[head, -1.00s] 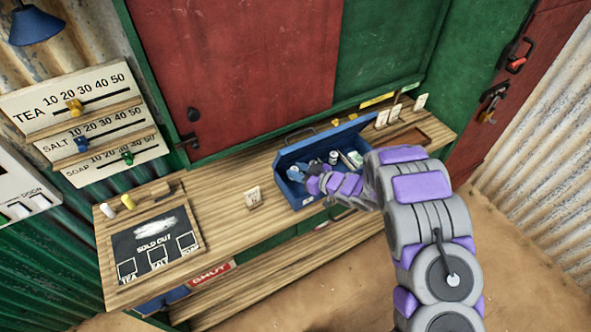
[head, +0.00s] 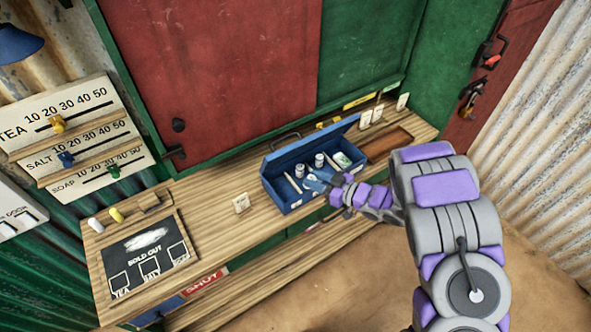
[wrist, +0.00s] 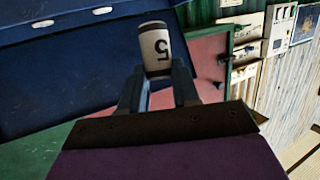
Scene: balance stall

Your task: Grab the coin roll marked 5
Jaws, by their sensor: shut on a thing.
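The coin roll marked 5 (wrist: 154,48) is a pale cylinder with a dark end, seen in the wrist view with its 5 upside down. My gripper (wrist: 160,76) is shut on it, with one finger on each side. In the head view my gripper (head: 324,181) is over the front right part of the open blue cash box (head: 296,205). I cannot make out the held roll clearly there. Other pale rolls (head: 300,171) stand inside the box.
The box stands on a wooden counter (head: 215,225) with its lid raised at the back. Small white cards (head: 378,114) stand behind it to the right, near a brown tray (head: 388,144).

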